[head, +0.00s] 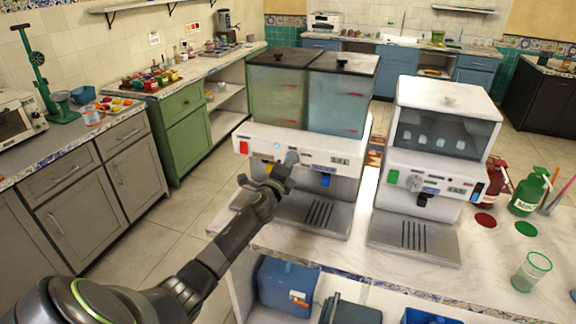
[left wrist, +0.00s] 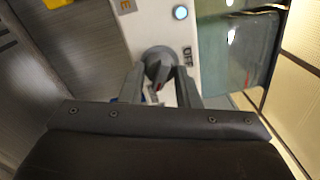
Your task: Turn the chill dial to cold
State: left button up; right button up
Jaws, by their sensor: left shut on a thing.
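A white drink dispenser (head: 258,137) with two clear tanks stands on the counter. Its front panel carries a grey dial (head: 292,157) with a pointer ridge, also seen in the left wrist view (left wrist: 158,62). My left gripper (head: 283,172) reaches the panel from the front. In the left wrist view its two fingers (left wrist: 160,85) are on either side of the dial, shut on it. The word OFF (left wrist: 187,56) is printed beside the dial, and a lit blue button (left wrist: 180,13) is near it. A cold marking cannot be read. My right gripper is not in view.
A second white machine (head: 438,145) with a clear-fronted bin stands to the right. Red (head: 495,180) and green (head: 528,192) bottles and a clear glass (head: 531,271) are at the counter's right. Blue containers (head: 286,283) sit on the shelf below.

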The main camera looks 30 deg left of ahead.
pick_arm(q)
jog(key=o, duration=1)
jog(key=b+v, duration=0.1)
jog(key=v, duration=1.6)
jog(key=shift+s+f, duration=0.1)
jog(key=shift+s, duration=0.15)
jog(key=s+a+f+n+g, duration=0.1)
jog(key=s+f+n+g, duration=0.25)
jog(key=f, duration=0.85)
jog(key=s+a+f+n+g, duration=0.1)
jog(key=s+f+n+g, duration=0.2)
jog(key=f, duration=0.9)
jog(key=s+f+n+g, duration=0.25)
jog(key=s+f, duration=0.25)
jog(key=f, duration=0.6)
jog(key=s+d+f+n+g+h, duration=0.1)
jog(key=s+d+f+n+g, duration=0.1)
jog(key=s+f, duration=0.5)
jog(key=s+d+f+n+g+h, duration=0.1)
jog(key=s+d+f+n+g, duration=0.2)
jog(key=s, duration=1.2)
jog(key=s+d+f+n+g+b, duration=0.1)
jog(key=s+d+f+n+g, duration=0.2)
jog(key=s+f, duration=0.8)
jog(key=shift+s+d+f+n+h, duration=0.1)
jog(key=shift+d+f+n+h, duration=0.1)
jog(key=shift+d+n, duration=0.55)
jog(key=shift+s+d+f+n+h, duration=0.1)
jog(key=shift+d+n+h, duration=0.1)
jog(key=shift+d+n, duration=0.55)
